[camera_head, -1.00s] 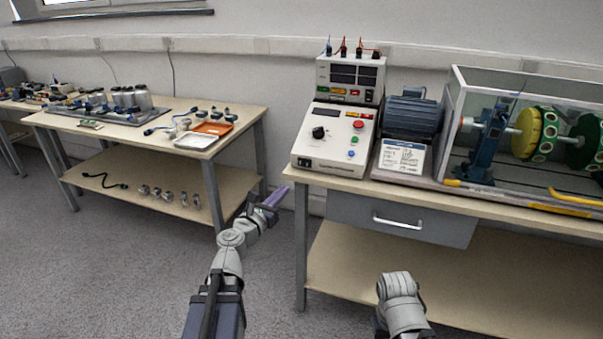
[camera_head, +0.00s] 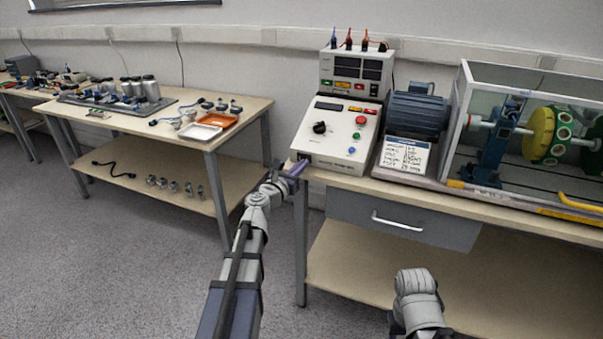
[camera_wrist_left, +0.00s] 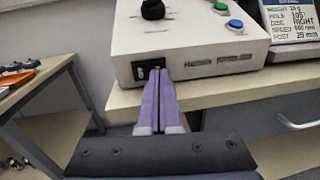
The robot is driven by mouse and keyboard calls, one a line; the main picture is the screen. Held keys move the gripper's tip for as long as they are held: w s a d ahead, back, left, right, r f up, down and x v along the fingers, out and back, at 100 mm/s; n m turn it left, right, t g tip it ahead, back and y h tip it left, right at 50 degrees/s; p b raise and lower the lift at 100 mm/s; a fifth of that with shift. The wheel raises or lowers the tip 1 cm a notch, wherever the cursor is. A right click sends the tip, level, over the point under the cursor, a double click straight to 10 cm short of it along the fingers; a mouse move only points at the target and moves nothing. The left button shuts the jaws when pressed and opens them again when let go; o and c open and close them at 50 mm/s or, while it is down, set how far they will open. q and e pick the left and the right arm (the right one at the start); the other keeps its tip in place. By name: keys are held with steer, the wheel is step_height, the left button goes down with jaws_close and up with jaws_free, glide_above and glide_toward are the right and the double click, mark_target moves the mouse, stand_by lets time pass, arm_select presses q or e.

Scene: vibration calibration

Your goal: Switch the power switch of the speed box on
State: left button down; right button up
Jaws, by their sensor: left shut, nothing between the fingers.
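The speed box (camera_head: 337,134) is a cream box with a sloped panel at the left end of the right-hand bench. Its panel has a black knob, a red button, and green and blue buttons. The black power switch (camera_wrist_left: 148,66) shows on the lower left of its front face in the left wrist view. My left gripper (camera_head: 299,166) is shut and empty at the box's front left corner. In the wrist view its purple fingertips (camera_wrist_left: 159,73) overlap the right part of the switch; I cannot tell if they touch it. The switch's position is unclear.
A display unit (camera_head: 355,75) stands behind the box. A motor (camera_head: 417,112) and a printed card (camera_head: 404,157) are to its right, then a clear-walled enclosure (camera_head: 530,85). The bench edge and drawer (camera_head: 400,222) lie below. Another table (camera_head: 185,110) stands left across a gap.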

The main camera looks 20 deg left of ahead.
arm_select(q)
steer(key=shift+w, duration=0.25)
arm_select(e)
steer(key=shift+d, duration=0.1)
arm_select(q)
steer(key=shift+w+d, duration=0.1)
steer(key=shift+w, duration=0.1)
